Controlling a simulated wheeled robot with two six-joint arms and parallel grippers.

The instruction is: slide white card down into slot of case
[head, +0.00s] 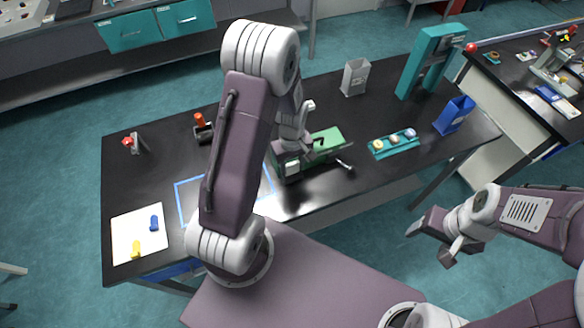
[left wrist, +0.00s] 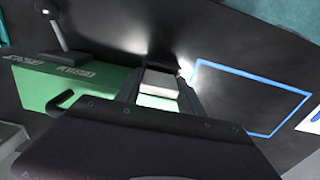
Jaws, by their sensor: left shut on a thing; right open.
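The green case (head: 325,142) lies on the black table in the middle of the head view. It also shows at the left in the left wrist view (left wrist: 42,88), with pale lettering on top. My left gripper (head: 288,163) is low over the table at the case's left end. In the left wrist view the gripper (left wrist: 160,88) is shut on the white card (left wrist: 158,82), a pale piece between the fingers. The card's lower part and the slot are hidden, so I cannot tell whether they touch. My right gripper (head: 436,239) is open and empty, off the table's front edge.
A blue tape outline (left wrist: 250,68) is beside the gripper. A white mat (head: 125,240) with blue and yellow pieces lies at the left. A teal tray (head: 394,151), a blue holder (head: 454,115), a grey holder (head: 355,77) and a teal frame (head: 432,60) stand right.

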